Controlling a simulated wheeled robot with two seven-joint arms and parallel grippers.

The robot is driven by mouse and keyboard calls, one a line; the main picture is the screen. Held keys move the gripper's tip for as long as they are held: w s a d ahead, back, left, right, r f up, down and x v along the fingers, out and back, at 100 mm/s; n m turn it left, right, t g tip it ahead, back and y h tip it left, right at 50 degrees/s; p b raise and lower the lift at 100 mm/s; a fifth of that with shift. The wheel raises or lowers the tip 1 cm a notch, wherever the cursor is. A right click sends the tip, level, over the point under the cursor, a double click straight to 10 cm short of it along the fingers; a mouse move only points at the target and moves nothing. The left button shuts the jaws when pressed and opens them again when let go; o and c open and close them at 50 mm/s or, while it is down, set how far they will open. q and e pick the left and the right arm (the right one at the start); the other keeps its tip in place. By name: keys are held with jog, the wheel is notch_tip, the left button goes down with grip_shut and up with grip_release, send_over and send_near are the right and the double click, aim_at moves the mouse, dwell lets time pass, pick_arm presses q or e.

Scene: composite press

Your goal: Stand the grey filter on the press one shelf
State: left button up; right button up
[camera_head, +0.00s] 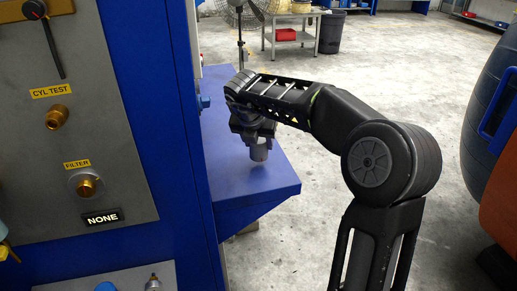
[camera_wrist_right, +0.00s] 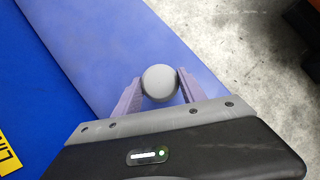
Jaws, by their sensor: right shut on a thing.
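The grey filter (camera_head: 259,152) is a small grey cylinder. It hangs upright below my right gripper (camera_head: 254,135), over the blue press one shelf (camera_head: 275,182). In the right wrist view its round grey top (camera_wrist_right: 160,83) sits between the two fingers of my right gripper (camera_wrist_right: 158,88), which is shut on it. The shelf also shows in the right wrist view (camera_wrist_right: 110,40). I cannot tell whether the filter's lower end touches the shelf or is slightly above it. My left gripper is not in view.
The shelf's front edge is bare. A blue barrel (camera_head: 490,100) stands at the far right. Open concrete floor lies beyond the shelf.

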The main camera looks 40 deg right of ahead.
jog(key=shift+f, duration=1.35)
jog(key=o, duration=1.4)
jog(key=shift+r, duration=0.1)
jog(key=v, duration=1.2)
